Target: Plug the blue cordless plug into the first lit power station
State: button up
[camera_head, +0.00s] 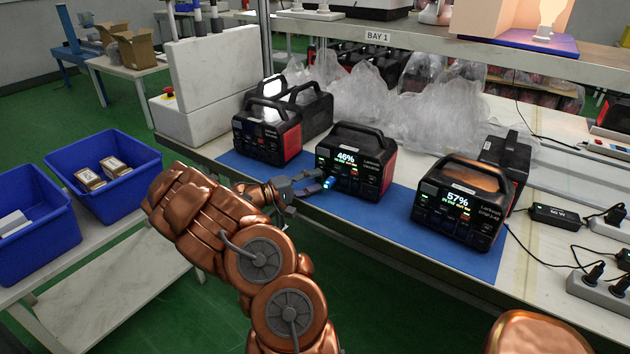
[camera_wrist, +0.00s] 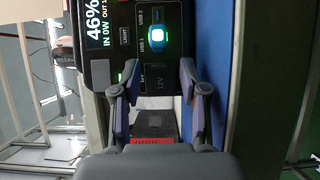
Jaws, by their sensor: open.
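The middle power station (camera_head: 375,187) stands on a blue mat with its screen lit at 46%. Its front also fills the upper wrist view (camera_wrist: 130,45). The blue plug (camera_wrist: 158,37) sits at a USB port on that front, with a green glow around it; how deep it sits cannot be told. It also shows as a small blue spot in the head view (camera_head: 329,183). My gripper (camera_head: 318,183) is open in front of this station. In the wrist view its fingers (camera_wrist: 158,85) are spread below the plug, apart from it.
A station with a dark screen (camera_head: 266,140) stands left, and one lit at 57% (camera_head: 458,212) stands right. More stations stand behind them. Clear plastic bags (camera_head: 430,110) lie at the back. Cables and power strips (camera_head: 600,285) lie at the right. Bare mat (camera_head: 405,240) lies between the lit stations.

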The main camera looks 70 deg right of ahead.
jog(key=shift+s+d, duration=0.2)
jog(key=shift+d, duration=0.05)
jog(key=c, duration=0.8)
jog(key=shift+f, duration=0.1)
jog(key=shift+f+b, duration=0.1)
jog(key=shift+b, duration=0.45)
jog(key=shift+n+t+h+b, duration=0.5)
jog(key=shift+t+h+b, duration=0.15)
jog(key=shift+b, duration=0.4)
jog(key=shift+s+d+t+b, duration=0.1)
jog(key=shift+s+t+b, duration=0.05)
jog(key=shift+t+b, duration=0.15)
